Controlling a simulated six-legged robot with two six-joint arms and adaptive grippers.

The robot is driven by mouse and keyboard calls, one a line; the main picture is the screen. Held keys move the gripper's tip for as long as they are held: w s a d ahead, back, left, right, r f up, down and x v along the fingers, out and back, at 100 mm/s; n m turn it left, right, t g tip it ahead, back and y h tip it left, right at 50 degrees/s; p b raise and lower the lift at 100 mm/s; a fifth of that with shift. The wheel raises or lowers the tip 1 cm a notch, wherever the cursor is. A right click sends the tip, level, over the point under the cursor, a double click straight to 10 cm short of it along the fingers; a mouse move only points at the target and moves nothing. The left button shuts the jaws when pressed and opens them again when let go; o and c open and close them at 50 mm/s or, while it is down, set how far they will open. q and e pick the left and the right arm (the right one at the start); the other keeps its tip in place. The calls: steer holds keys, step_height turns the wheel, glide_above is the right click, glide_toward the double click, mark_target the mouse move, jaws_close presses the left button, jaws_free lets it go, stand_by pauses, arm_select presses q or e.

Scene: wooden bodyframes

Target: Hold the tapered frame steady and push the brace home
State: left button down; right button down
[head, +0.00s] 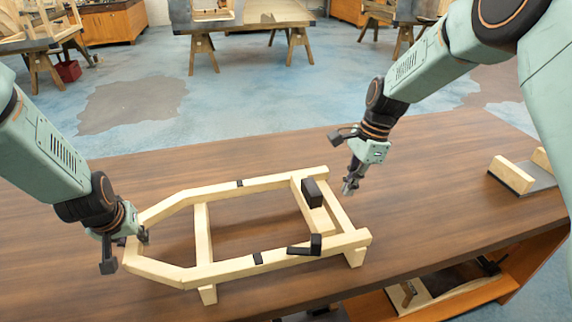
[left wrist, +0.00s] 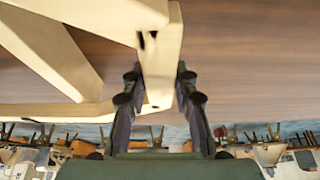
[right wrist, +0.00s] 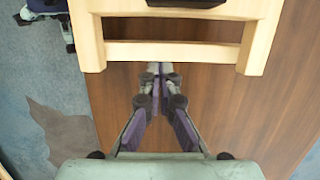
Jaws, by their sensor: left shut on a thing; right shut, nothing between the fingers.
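The tapered frame (head: 228,183) of pale wood lies on the brown table, its narrow end left and wide end right. My left gripper (head: 127,245) is shut on the narrow end bar, which stands between its fingers in the left wrist view (left wrist: 158,80). The brace (head: 318,219), a pale board with a black block on it, lies across the wide end, just inside the end crossbar (head: 341,207). I cannot tell how its ends sit in the rails. My right gripper (head: 348,187) is shut and empty outside the wide end, apart from the crossbar (right wrist: 170,53).
A dark tray with pale blocks (head: 512,174) stands at the table's right. The table (head: 430,190) is clear between it and the frame. A shelf below holds wooden parts.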

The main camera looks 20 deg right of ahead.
steer(key=x, duration=0.3)
steer(key=shift+a+f, duration=0.1)
steer(key=shift+a, duration=0.05)
steer(key=shift+a+r, duration=0.2)
steer(key=shift+a, duration=1.65)
steer(key=shift+a, duration=0.1)
arm_select(q)
steer(key=shift+d, duration=0.1)
arm_select(e)
steer(key=a, duration=1.3)
steer(key=shift+s+a, duration=0.15)
steer(key=shift+a, duration=0.2)
